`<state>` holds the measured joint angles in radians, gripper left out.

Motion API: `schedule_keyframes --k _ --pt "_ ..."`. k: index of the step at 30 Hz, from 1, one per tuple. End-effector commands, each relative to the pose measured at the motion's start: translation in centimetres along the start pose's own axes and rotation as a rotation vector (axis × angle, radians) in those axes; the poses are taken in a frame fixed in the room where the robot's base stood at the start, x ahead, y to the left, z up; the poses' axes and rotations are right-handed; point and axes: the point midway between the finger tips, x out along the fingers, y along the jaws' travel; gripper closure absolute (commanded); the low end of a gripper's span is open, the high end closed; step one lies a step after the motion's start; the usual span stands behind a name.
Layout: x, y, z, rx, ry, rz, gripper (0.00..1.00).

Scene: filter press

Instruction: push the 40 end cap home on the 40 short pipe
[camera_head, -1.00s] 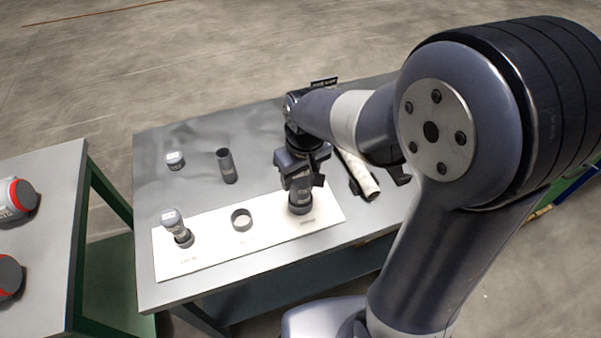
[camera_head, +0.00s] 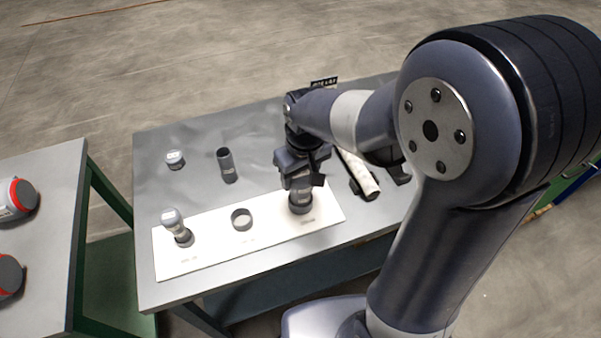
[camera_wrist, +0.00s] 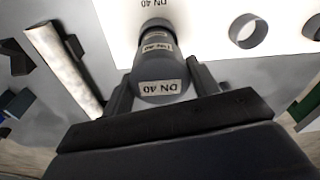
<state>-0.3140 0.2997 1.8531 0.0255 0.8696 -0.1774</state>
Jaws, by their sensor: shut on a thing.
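The grey 40 end cap (camera_wrist: 160,78), labelled DN 40, is held between the two fingers of my gripper (camera_wrist: 160,88) in the wrist view. The 40 short pipe (camera_wrist: 155,40), also labelled DN 40, is in line just beyond the cap. The pipe's far end stands in a dark ring holder (camera_head: 301,208) at the right end of the white board. In the head view my gripper (camera_head: 302,180) is above this holder, pointing down. The cap appears to be on the pipe's top end; how far it is seated cannot be told.
The white board (camera_head: 210,249) also bears an empty ring (camera_head: 241,219) and a capped-looking piece (camera_head: 173,221) in the left ring. A loose cap (camera_head: 175,159) and dark pipe (camera_head: 228,167) stand behind. A pale tube (camera_head: 360,178) lies close right of my gripper.

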Motion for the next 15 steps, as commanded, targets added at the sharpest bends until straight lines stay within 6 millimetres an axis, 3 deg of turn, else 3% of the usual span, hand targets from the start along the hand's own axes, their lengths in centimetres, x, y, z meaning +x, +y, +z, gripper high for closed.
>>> schedule_keyframes --k 15 --pt "0.98 0.00 0.12 0.000 0.000 0.000 0.69"
